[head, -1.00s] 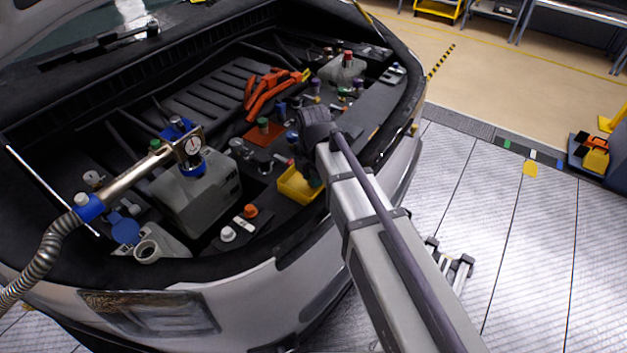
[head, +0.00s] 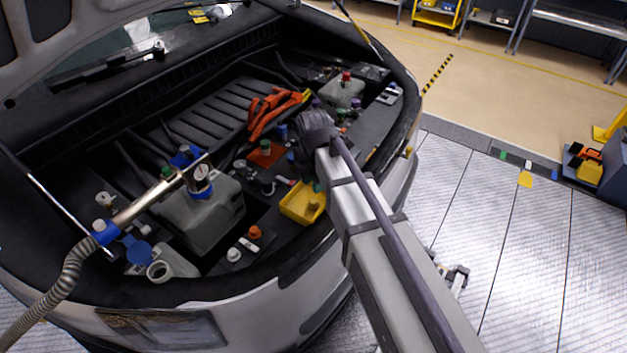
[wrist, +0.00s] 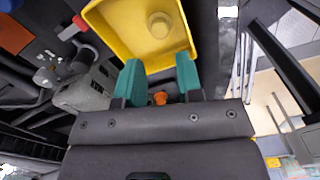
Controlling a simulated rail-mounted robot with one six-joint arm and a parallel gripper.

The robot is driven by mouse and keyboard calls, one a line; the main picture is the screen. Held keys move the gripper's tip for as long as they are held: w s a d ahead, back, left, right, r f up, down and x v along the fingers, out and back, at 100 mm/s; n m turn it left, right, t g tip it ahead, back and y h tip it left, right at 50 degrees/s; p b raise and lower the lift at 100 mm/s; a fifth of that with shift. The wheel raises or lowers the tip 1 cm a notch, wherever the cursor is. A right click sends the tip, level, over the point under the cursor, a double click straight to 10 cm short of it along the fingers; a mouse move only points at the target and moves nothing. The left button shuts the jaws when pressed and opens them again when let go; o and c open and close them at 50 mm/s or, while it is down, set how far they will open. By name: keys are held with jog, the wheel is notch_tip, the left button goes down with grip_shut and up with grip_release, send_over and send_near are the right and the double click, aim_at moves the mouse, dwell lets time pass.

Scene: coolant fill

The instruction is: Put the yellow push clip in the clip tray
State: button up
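The yellow clip tray (head: 290,210) sits near the front edge of the engine bay, and it fills the top of the wrist view (wrist: 110,30). A round yellow piece that looks like the push clip (wrist: 159,25) stands inside the tray, on its floor; it shows as a small dull yellow spot in the head view (head: 313,207). My gripper (wrist: 160,77) has teal fingers spread apart with nothing held between them. It is above the tray's near side, and the clip is clear of the fingers. In the head view my arm hides part of the tray's surroundings.
An orange cap (head: 254,232) and a white cap (head: 234,255) stand left of the tray. A grey reservoir (head: 205,215) with a metal filling nozzle and gauge (head: 200,178) is further left. Orange cables (head: 272,110) lie behind.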

notch_tip(320, 180, up, 5)
jog(key=p, duration=0.2)
jog(key=shift+f+p, duration=0.15)
jog(key=shift+p, duration=0.2)
jog(key=s+d+m, duration=0.6)
jog(key=d+m, duration=0.2)
jog(key=m, duration=0.5)
jog(key=s+d+m, duration=0.6)
jog(key=d+m, duration=0.2)
jog(key=m, duration=0.5)
jog(key=shift+s, duration=0.15)
